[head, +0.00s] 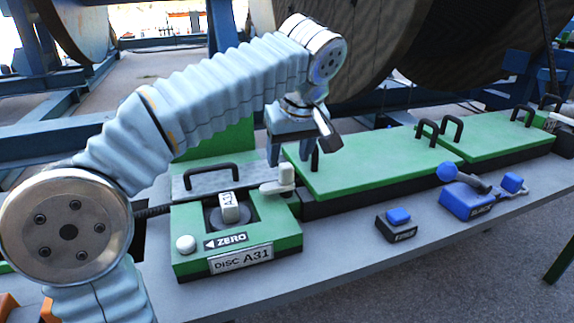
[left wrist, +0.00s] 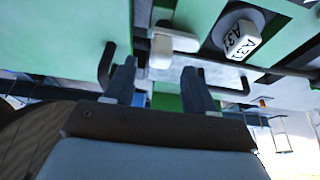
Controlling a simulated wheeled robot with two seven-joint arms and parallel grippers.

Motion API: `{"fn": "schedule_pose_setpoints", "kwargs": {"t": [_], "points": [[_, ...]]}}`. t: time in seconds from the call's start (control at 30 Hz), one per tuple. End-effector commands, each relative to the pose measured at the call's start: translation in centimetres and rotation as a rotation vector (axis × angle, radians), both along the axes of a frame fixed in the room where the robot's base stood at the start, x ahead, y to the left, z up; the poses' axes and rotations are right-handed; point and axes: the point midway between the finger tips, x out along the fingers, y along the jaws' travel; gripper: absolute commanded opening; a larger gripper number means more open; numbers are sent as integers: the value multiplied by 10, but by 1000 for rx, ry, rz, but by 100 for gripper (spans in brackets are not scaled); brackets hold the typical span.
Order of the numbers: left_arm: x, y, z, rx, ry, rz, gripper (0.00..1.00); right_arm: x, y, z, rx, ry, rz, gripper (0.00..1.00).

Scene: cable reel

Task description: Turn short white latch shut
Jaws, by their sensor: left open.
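The short white latch (head: 280,182), a flat bar with an upright knob, sits at the back right corner of the green "DISC A31" box (head: 285,240). In the left wrist view the latch (left wrist: 170,42) is at top centre, just beyond the fingertips. My left gripper (head: 292,158) points down, open and empty, just above and behind the latch. In the left wrist view its two fingers (left wrist: 158,82) stand apart, with the latch ahead of the gap. I see no clear contact. The right gripper is not in view.
Green covers (head: 370,165) with black handles adjoin on the right. Blue-topped controls (head: 467,200) stand on the grey bench (head: 350,270).

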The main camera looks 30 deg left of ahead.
Motion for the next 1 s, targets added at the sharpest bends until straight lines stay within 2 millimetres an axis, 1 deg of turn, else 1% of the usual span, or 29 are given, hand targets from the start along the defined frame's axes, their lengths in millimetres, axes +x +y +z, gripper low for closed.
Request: {"fn": "schedule_pose_setpoints", "kwargs": {"t": [0.03,0.1,0.23,0.37,0.6,0.67,0.93,0.97,1.0], "points": [[2,3,-10,1,3,1,55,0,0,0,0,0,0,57],[5,7,-20,0,2,1,55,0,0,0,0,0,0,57],[9,11,-34,1,1,1,55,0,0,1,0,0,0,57],[11,13,-40,1,1,0,55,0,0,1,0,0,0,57],[11,13,-41,0,0,0,55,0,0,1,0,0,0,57],[11,13,-41,0,0,0,48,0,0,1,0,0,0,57],[11,13,-40,0,0,-1,6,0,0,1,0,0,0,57],[11,13,-40,0,0,-1,4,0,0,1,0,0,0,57],[11,13,-40,0,0,-1,4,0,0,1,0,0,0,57]]}}
